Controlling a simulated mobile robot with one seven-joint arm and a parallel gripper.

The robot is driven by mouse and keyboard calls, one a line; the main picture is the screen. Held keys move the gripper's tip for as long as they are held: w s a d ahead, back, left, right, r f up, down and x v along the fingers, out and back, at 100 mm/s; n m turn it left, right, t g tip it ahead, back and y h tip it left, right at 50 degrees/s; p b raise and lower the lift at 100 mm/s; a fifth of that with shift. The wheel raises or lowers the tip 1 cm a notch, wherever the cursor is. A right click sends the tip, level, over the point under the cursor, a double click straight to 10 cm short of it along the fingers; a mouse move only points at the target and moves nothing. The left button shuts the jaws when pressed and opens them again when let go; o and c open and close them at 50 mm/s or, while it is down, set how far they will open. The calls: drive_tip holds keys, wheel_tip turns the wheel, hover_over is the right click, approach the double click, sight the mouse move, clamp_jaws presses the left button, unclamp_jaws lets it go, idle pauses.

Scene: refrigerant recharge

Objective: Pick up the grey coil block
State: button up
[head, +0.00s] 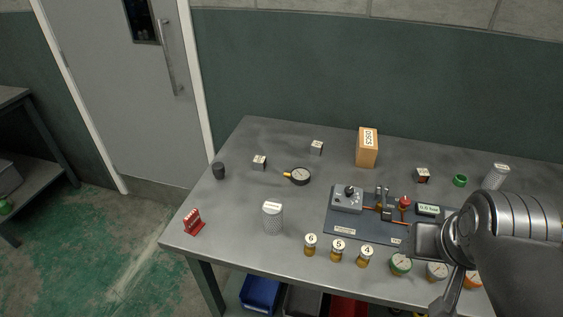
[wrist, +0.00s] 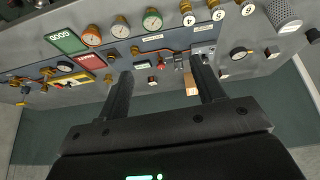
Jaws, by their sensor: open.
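Two small, pale-topped blocks with labels too small to read stand on the grey table in the head view: one at the back (head: 316,148), one further left (head: 259,162). Either may be the grey coil block; I cannot tell which. A third small block (head: 422,175), with a reddish face, stands at the back right. The wrist view also shows small blocks, one near the wooden box (wrist: 223,73) and one further right (wrist: 271,53). My gripper (wrist: 161,68) is open and empty, above the right side of the table and apart from the blocks.
A dark mat (head: 340,229) with a fixture lies between my gripper and the left blocks. A wooden box (head: 367,148) stands behind it. A black gauge (head: 300,176), a mesh cylinder (head: 272,217) and numbered bottles (head: 338,250) stand nearby. The table's left back is mostly clear.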

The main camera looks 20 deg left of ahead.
drive_tip(key=w+a+n+h, duration=0.1)
drive_tip(key=w+n+h, duration=0.3)
drive_tip(key=w+n, duration=0.7)
drive_tip(key=w+a+f+n+t+h, duration=0.1)
drive_tip(key=w+a+f+n, duration=0.15)
drive_tip(key=w+a, duration=0.4)
drive_tip(key=w+a+f+n+t, duration=0.1)
drive_tip(key=w+a+n, duration=0.25)
drive_tip(key=w, duration=0.55)
drive_tip(key=n+t+y, duration=0.5)
drive_tip(key=n+t, duration=0.1)
drive_tip(key=n, duration=1.3)
approach(260, 160)
drive_tip(key=shift+w+d+f, duration=0.15)
drive_tip(key=shift+w+d, duration=0.25)
drive_tip(key=shift+w, duration=0.45)
drive_tip(key=shift+w+a+f+y, duration=0.15)
drive_tip(key=shift+a+f+y, duration=0.05)
drive_tip(key=shift+a+y, duration=0.1)
drive_tip(key=x, duration=1)
drive_tip(key=shift+w+a+f, duration=0.1)
drive_tip(key=shift+a+f, duration=0.05)
drive_tip(key=shift+f, duration=0.1)
